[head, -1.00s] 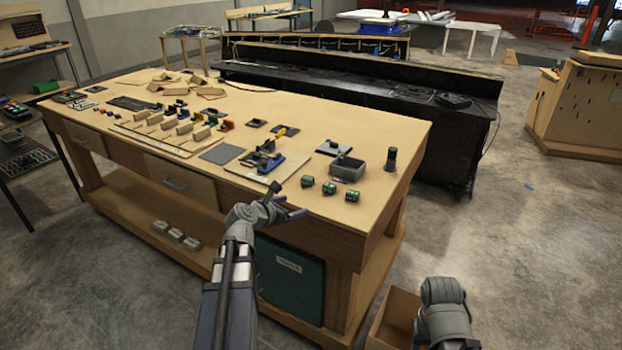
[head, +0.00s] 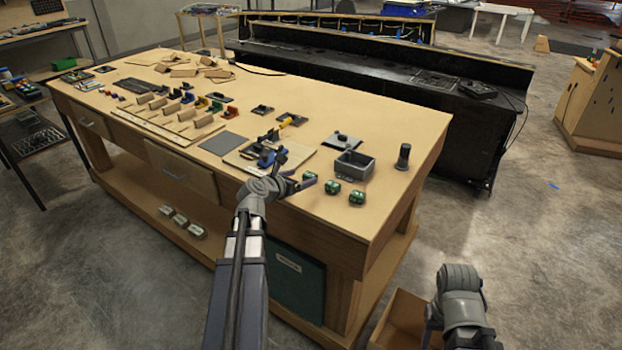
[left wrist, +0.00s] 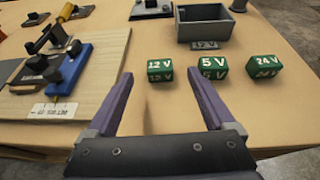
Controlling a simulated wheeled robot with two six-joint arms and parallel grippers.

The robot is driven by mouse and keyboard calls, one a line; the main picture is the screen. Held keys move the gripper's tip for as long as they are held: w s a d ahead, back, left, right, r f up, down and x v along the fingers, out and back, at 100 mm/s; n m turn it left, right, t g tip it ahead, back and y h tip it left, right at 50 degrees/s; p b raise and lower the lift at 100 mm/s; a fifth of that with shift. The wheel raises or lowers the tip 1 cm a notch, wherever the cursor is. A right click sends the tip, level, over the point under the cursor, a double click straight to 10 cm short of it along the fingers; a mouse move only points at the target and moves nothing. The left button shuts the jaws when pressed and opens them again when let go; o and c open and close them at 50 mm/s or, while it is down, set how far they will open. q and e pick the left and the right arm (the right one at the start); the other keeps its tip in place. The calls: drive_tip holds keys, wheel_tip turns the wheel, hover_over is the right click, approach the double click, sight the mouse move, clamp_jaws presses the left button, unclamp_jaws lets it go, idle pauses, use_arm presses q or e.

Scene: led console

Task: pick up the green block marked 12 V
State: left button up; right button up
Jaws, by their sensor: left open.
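The green block marked 12 V (left wrist: 160,71) sits on the wooden bench top in the left wrist view, ahead of and between the open fingers of my left gripper (left wrist: 158,98). It is the left one of three green blocks; the 5 V block (left wrist: 212,69) and the 24 V block (left wrist: 263,68) stand to its right. In the head view the 12 V block (head: 310,177) is just beyond my left gripper (head: 297,171), near the bench's front edge. The gripper is open and empty. My right arm shows at the lower right, but its gripper cannot be made out.
A grey open box (left wrist: 204,24) labelled 12 V stands behind the blocks. A wooden board with a blue clamp-like fixture (left wrist: 72,70) lies to the left. A black cylinder (head: 403,157) stands at the right. The bench top (head: 400,120) beyond is clear.

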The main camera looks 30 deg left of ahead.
sight(309, 175)
use_arm(q)
drive_tip(key=shift+w+f, duration=0.3)
drive_tip(key=shift+w, duration=0.35)
drive_tip(key=b+x, duration=0.1)
drive_tip(key=x, duration=0.1)
drive_tip(key=b+x, duration=0.1)
drive_tip(key=x, duration=0.1)
drive_tip(key=shift+a+f, duration=0.15)
drive_tip(key=shift+f, duration=0.25)
drive_tip(key=shift+w+f+b, duration=0.1)
drive_tip(key=shift+w+b, duration=0.2)
drive_tip(key=shift+w, duration=0.15)
drive_tip(key=shift+s, duration=0.1)
clamp_jaws()
wheel_tip(309, 175, up, 10)
drive_tip(key=p, duration=1)
